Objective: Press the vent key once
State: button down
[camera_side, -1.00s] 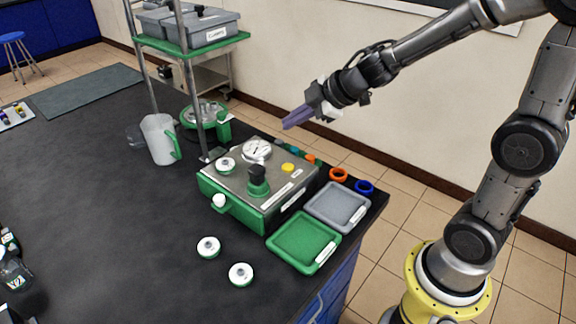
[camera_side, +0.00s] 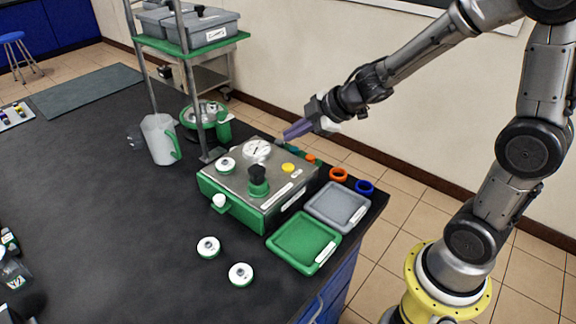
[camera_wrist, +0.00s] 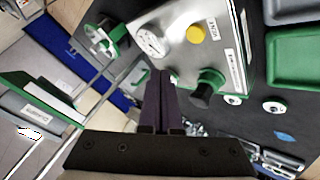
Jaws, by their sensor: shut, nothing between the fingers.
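A round yellow key (camera_side: 288,167) sits on the steel top of the green-sided bioreactor box (camera_side: 233,178). It also shows in the wrist view (camera_wrist: 196,34) with a small white label beside it, too small to read surely. My gripper (camera_side: 285,138) has its purple fingers together and empty. In the side view the fingertips are above and behind the box's back edge, apart from the key. In the wrist view my fingertips (camera_wrist: 161,74) appear below and left of the key, near the box edge.
On the box stand a black-topped green knob (camera_side: 258,180), a dial gauge (camera_side: 257,150) and a white cap (camera_side: 225,164). A rack post (camera_side: 190,95) rises left of it. Green (camera_side: 303,262) and grey (camera_side: 366,212) trays lie at right. Orange (camera_side: 338,174) and blue (camera_side: 365,187) rings lie behind.

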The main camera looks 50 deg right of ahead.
aim_at(293, 167)
jog(key=shift+f, duration=2.95)
jog(key=shift+f, duration=0.2)
jog(key=shift+f, duration=0.2)
jog(key=shift+f, duration=0.4)
dwell(0.7)
jog(key=shift+r, duration=0.8)
jog(key=shift+r, duration=2.5)
